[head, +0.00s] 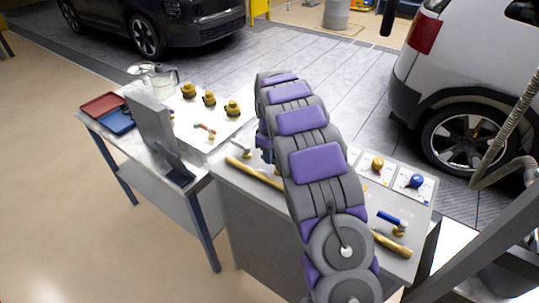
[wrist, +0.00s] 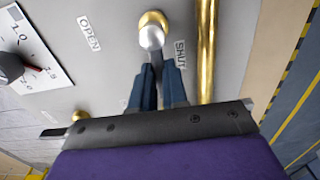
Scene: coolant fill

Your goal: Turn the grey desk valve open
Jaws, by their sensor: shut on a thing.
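In the wrist view the grey valve has a rounded grey hub (wrist: 151,38) on a brass collar. Its lever runs down the picture from the hub into my gripper (wrist: 161,78). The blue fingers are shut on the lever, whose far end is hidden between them. An OPEN label (wrist: 88,34) is up and left of the hub; a SHUT label (wrist: 180,54) is just right of the lever, close to my fingers. In the head view my own arm crosses over the desk (head: 245,215) and hides my fingertips and their grip.
A brass pipe (wrist: 206,50) runs close to the right of the valve. A dial card (wrist: 35,55) with a red pointer lies left.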

